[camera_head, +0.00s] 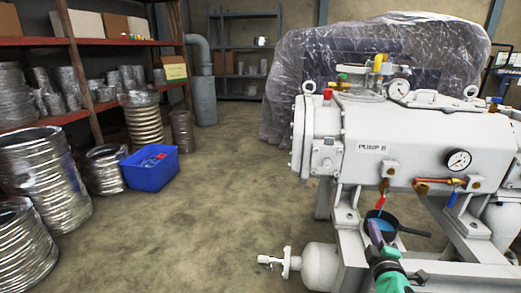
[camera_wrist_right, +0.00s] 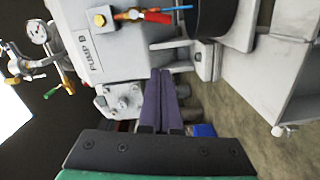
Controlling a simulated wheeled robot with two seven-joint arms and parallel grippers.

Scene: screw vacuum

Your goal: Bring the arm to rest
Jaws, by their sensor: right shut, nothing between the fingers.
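My right gripper (camera_head: 374,228) comes up from the bottom right in the head view, on a green and black wrist. Its purple fingers are together and empty; they also show in the wrist view (camera_wrist_right: 161,75). It is in front of the white pump (camera_head: 410,130) labelled "PUMP B", below its body and overlapping a dark pan (camera_head: 415,231) with blue inside. I cannot tell whether it touches the pan. The pump also shows sideways in the wrist view (camera_wrist_right: 120,50). My left gripper is not in view.
A small red-handled valve (camera_head: 381,196) hangs above the pan. A blue bin (camera_head: 150,172), metal coils (camera_head: 45,170) and shelves (camera_head: 95,42) are at the left. A plastic-wrapped machine (camera_head: 300,60) stands behind. The middle floor is clear.

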